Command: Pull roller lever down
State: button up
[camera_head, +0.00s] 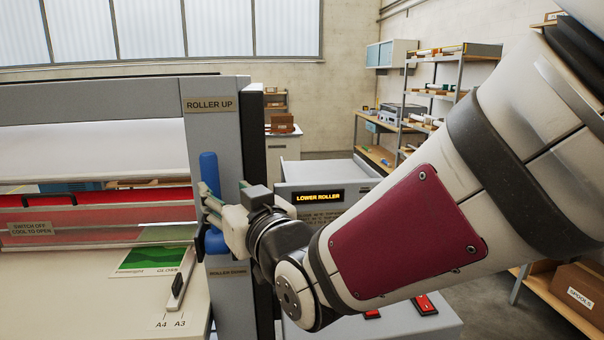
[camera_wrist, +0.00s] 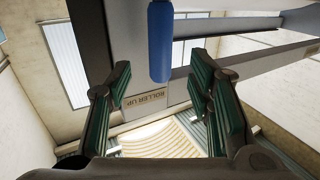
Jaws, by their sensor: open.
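The roller lever has a blue grip (camera_head: 209,170) that stands upright on the grey end post of the laminator, below the "ROLLER UP" label (camera_head: 208,104). My gripper (camera_head: 207,207) is open at the grip's middle, and blue shows above and below the fingers. In the wrist view the blue grip (camera_wrist: 160,42) comes in from the top, between the two green-padded fingers (camera_wrist: 163,95) in the picture, with space on both sides. I cannot tell whether a finger touches it. The "ROLLER UP" label (camera_wrist: 147,99) also shows there, upside down.
A display (camera_head: 319,196) reading "LOWER ROLLER" stands on a grey console right of the post. A red guard (camera_head: 100,210) and a feed table (camera_head: 80,295) with a green-printed sheet (camera_head: 152,259) are at left. Shelves (camera_head: 440,95) stand behind at right.

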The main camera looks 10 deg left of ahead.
aim_at(213, 182)
jog(key=p+x, duration=0.1)
jog(key=x, duration=0.8)
jog(key=shift+w+a, duration=0.1)
jog(key=shift+a, duration=0.05)
grip_shut()
